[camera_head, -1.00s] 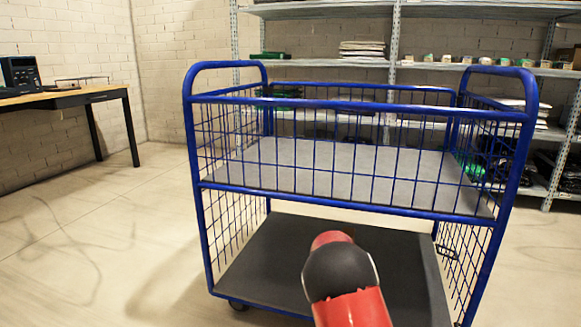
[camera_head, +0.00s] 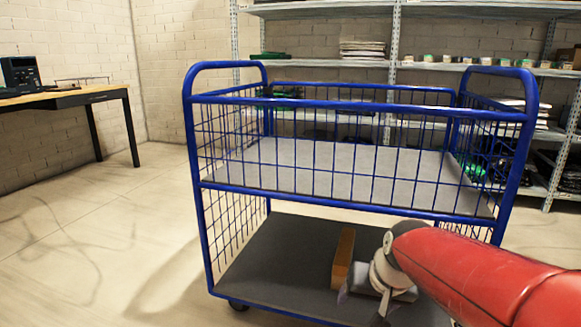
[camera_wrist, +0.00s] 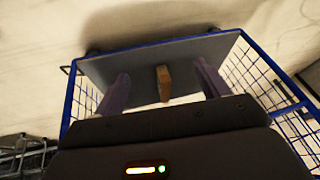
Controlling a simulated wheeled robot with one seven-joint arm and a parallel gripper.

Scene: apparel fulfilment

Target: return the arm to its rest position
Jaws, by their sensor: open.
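My gripper (camera_wrist: 161,68) shows in the wrist view with its two fingers spread wide and nothing between them. A brown box (camera_wrist: 163,85) lies beyond the fingers on the grey lower shelf of the blue cart; it also shows in the head view (camera_head: 343,258). My red arm comes in from the lower right in the head view, with its wrist end in front of the cart's lower level (camera_head: 270,255). The gripper is partly hidden by the arm and the frame edge there.
The blue wire-sided cart (camera_head: 360,210) stands close ahead; its upper shelf (camera_head: 330,170) looks empty. A metal rack (camera_head: 393,70) with folded goods is behind it. A black-framed table (camera_head: 70,97) is at the left. The floor left of the cart is clear.

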